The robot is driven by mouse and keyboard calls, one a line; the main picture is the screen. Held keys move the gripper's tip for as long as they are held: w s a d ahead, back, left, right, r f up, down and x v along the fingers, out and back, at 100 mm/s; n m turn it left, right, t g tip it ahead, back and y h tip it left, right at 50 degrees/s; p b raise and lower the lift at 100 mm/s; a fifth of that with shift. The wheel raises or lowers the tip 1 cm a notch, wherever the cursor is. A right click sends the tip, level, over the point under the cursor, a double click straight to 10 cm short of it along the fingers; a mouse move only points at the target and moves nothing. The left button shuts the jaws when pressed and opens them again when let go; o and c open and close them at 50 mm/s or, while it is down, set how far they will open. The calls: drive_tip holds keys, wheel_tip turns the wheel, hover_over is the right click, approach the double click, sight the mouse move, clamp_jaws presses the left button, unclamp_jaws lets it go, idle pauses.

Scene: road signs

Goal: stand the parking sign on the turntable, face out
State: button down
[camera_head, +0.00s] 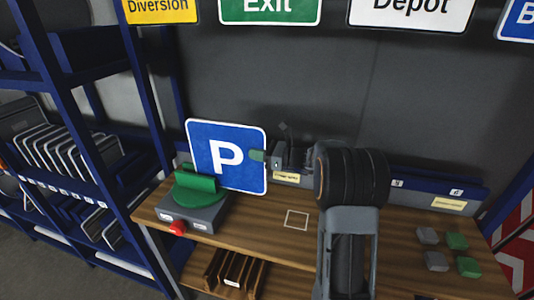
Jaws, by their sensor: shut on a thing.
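The parking sign (205,148) is a blue square panel with a white border and a white P, upright and slightly tilted, its face toward the camera. My gripper (257,156) is shut on the sign at its right edge, my arm reaching in from the right. The turntable (188,196) is a green disc with a green raised block on top, set on a grey base with a red button. The sign's lower left part is behind the block. Whether the sign touches the disc, I cannot tell.
A wooden bench (268,238) carries the turntable, with a white square outline (297,220) on it. Grey and green blocks (457,241) lie at the right. A blue shelf rack (70,130) stands at the left. Signs hang on the wall above.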

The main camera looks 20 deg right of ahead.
drive_tip(key=x, duration=1.3)
drive_tip(key=shift+a+r, duration=0.1)
idle(0.4)
drive_tip(key=shift+f, duration=0.6)
drive_tip(key=c, duration=1)
unclamp_jaws()
drive_tip(key=shift+f, duration=0.1)
drive_tip(key=shift+s+d+b, duration=0.1)
drive_tip(key=shift+d+b, duration=0.1)
drive_tip(key=shift+b, duration=0.1)
drive_tip(key=b+v, duration=0.2)
drive_tip(key=v, duration=1.1)
drive_tip(key=shift+s+d+b, duration=0.15)
drive_tip(key=shift+b, duration=0.15)
